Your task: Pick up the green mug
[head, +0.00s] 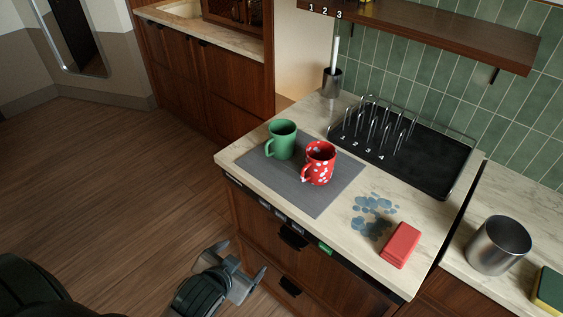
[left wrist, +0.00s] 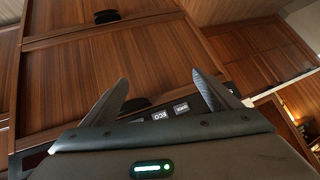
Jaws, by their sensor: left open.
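The green mug (head: 281,140) stands upright on a grey mat (head: 322,199) near the left end of the counter. Its handle points to the lower left in the head view. A red mug with white spots (head: 319,163) stands close beside it on the mat, to its right and nearer. My left gripper (head: 248,273) is open and empty, in front of the cabinet and below the counter edge. In the left wrist view its two fingers (left wrist: 163,93) are spread apart facing the wooden cabinet front. The mugs do not show in that view. My right gripper is not in view.
A black tray with a wire rack (head: 428,166) stands behind the mat. Blue wet spots (head: 374,204) and a red block (head: 401,244) lie to the right. A metal canister (head: 498,245) stands further right. A shelf (head: 430,33) overhangs the back.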

